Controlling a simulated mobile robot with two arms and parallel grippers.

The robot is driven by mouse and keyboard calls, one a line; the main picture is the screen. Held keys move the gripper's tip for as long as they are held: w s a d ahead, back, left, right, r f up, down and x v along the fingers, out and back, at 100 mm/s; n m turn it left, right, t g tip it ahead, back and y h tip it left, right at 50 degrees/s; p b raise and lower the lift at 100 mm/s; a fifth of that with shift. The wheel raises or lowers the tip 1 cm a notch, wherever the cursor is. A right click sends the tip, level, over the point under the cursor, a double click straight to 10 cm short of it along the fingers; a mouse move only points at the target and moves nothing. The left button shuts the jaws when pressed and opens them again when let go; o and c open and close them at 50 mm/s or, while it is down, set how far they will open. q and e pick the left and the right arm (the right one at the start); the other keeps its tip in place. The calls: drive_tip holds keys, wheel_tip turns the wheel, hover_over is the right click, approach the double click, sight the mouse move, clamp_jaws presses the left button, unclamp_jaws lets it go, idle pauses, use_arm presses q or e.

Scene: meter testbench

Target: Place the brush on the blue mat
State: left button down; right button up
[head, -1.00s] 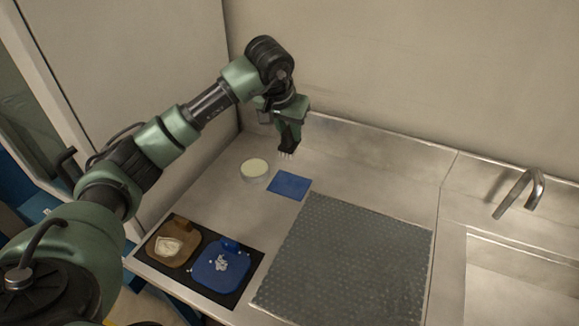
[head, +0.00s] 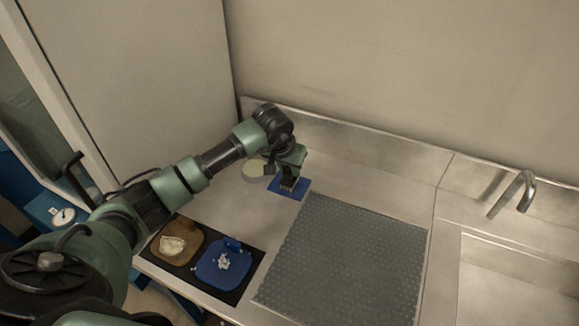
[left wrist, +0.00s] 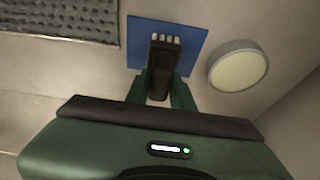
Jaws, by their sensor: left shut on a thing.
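The small blue mat (head: 300,194) lies flat on the steel counter. It also shows in the left wrist view (left wrist: 136,45). My left gripper (head: 289,178) is above the mat, shut on the brush. The brush shows mainly as a row of pale tufts (left wrist: 165,39) past the dark fingers in the left wrist view. In the head view its pale end (head: 288,187) is over or at the mat. I cannot tell whether it touches the mat. The rest of the brush is hidden by the gripper. My right gripper is not in view.
A round pale-topped dish (head: 253,170) stands close to the mat's left. A grey textured mat (head: 345,262) lies to the right. A black mat (head: 232,296) with brown (head: 170,250) and blue (head: 212,277) boards is in front. A faucet (head: 517,192) and sink are at right.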

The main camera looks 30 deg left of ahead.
use_arm(q)
drive_tip(key=shift+f, duration=0.2)
drive_tip(key=c, duration=1.2)
unclamp_jaws()
drive_tip(key=shift+r, duration=0.1)
drive_tip(key=shift+r, duration=0.25)
drive_tip(key=b+v, duration=0.3)
drive_tip(key=v, duration=0.8)
drive_tip(key=shift+s+r+b, duration=0.25)
drive_tip(key=shift+r+b, duration=0.05)
drive_tip(key=shift+r, duration=0.05)
